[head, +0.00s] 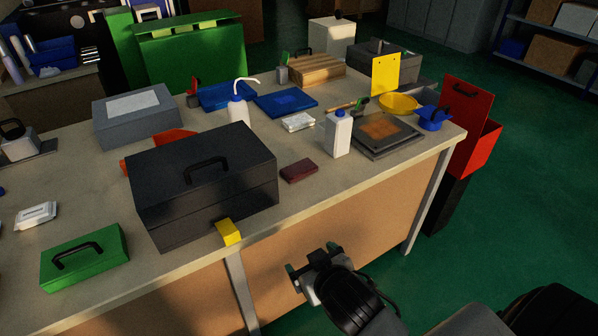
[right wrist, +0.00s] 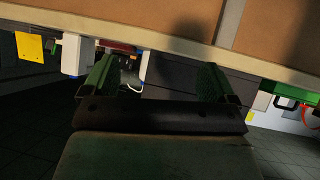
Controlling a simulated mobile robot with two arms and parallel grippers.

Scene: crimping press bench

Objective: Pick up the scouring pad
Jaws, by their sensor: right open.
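The scouring pad appears to be the dark red-brown block (head: 299,170) lying flat on the bench, right of the black toolbox and left of a white bottle. My right gripper (head: 312,262) is open and empty, in front of the bench's front edge and apart from the pad. In the right wrist view its two green-padded fingers (right wrist: 159,68) are spread wide with nothing between them. A small reddish patch shows past the left finger there; I cannot tell if it is the pad. My left gripper is not in view.
The black toolbox (head: 205,183) stands left of the pad, with a yellow piece (head: 228,232) at its front corner. The white bottle (head: 338,134) stands close on the pad's right. A white packet (head: 298,122) lies behind. Bare bench top (head: 330,185) lies in front.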

